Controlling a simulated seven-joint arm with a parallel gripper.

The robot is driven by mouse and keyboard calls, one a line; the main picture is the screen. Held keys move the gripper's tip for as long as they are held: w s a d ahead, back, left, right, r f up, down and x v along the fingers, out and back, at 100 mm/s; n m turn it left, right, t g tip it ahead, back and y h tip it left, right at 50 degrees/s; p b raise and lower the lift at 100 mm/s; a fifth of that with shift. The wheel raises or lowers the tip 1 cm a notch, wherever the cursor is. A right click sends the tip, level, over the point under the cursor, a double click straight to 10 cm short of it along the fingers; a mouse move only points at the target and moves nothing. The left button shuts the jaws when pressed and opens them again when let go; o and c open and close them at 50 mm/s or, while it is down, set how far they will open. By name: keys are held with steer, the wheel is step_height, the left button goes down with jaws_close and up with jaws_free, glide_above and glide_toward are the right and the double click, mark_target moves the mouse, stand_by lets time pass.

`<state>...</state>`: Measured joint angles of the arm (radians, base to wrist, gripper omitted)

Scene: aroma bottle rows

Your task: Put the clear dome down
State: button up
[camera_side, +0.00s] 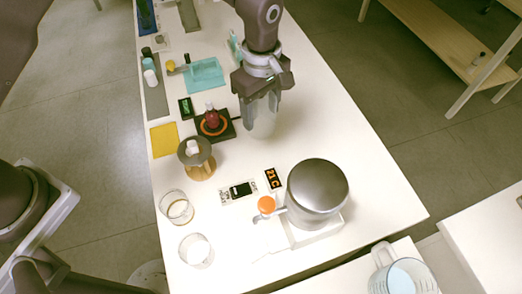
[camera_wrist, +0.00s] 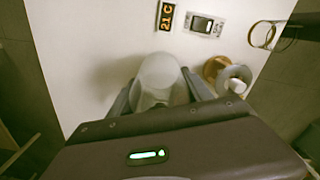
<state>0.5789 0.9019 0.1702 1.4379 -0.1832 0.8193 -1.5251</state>
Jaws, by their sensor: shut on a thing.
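The clear dome (camera_side: 262,118) is a pale, see-through cover below my gripper (camera_side: 262,92) in the side view. My gripper is shut on it near its upper part. In the wrist view the dome (camera_wrist: 158,78) shows between the two fingers of my gripper (camera_wrist: 158,98). It looks upright and close to the white table, but I cannot tell whether its rim touches the surface. A black square base (camera_side: 228,120) with a red bottle (camera_side: 211,117) and an orange ring stands just left of the dome.
A wooden stand (camera_side: 199,166) with a grey top, glass beakers (camera_side: 177,208), a large metal vessel (camera_side: 317,190) and a temperature display (camera_side: 273,178) stand nearer the front. A teal tray (camera_side: 206,74) lies behind. The table right of the dome (camera_side: 335,118) is clear.

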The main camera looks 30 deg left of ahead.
step_height(320, 180, down, 11)
steer(key=shift+r, duration=0.1)
stand_by(0.3)
steer(key=o, duration=1.6)
steer(key=shift+c, duration=0.2)
step_height(320, 180, up, 12)
